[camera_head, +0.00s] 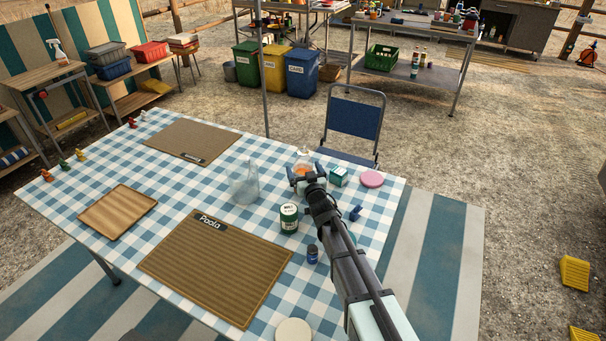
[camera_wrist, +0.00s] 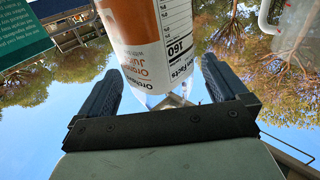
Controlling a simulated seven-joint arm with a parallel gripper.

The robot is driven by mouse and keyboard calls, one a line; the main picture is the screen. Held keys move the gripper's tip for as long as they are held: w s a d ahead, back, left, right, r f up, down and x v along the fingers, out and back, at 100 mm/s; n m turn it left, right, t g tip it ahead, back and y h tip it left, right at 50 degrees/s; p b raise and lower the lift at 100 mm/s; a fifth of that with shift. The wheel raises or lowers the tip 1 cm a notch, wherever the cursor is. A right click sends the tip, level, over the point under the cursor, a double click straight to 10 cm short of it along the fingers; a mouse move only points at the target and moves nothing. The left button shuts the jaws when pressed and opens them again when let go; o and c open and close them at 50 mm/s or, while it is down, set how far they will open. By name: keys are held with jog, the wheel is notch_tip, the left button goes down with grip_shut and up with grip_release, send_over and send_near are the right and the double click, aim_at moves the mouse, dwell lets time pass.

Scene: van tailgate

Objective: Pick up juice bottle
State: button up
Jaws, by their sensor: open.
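The juice bottle (camera_head: 304,168), with an orange and white label, stands on the checked table (camera_head: 215,205), partly hidden behind my gripper. In the wrist view the bottle (camera_wrist: 152,35) shows large and upside down, with "Orange Juice" and a nutrition panel readable. My gripper (camera_head: 305,178) is open, reaching toward the bottle from the near side. In the wrist view its two dark fingers (camera_wrist: 162,72) lie either side of the bottle's image, with a visible gap on each side. I cannot tell how far the bottle sits between them.
A clear jug (camera_head: 244,186) stands left of my gripper. A green-and-white tin (camera_head: 289,218) and a small blue bottle (camera_head: 312,254) stand nearer. A green box (camera_head: 339,176) and pink disc (camera_head: 371,179) sit close on the right. A blue chair (camera_head: 354,120) stands behind.

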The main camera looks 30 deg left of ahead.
jog(key=shift+x, duration=0.9)
jog(key=shift+c, duration=0.5)
jog(key=c, duration=1)
jog(key=shift+c, duration=0.7)
jog(key=shift+r, duration=0.2)
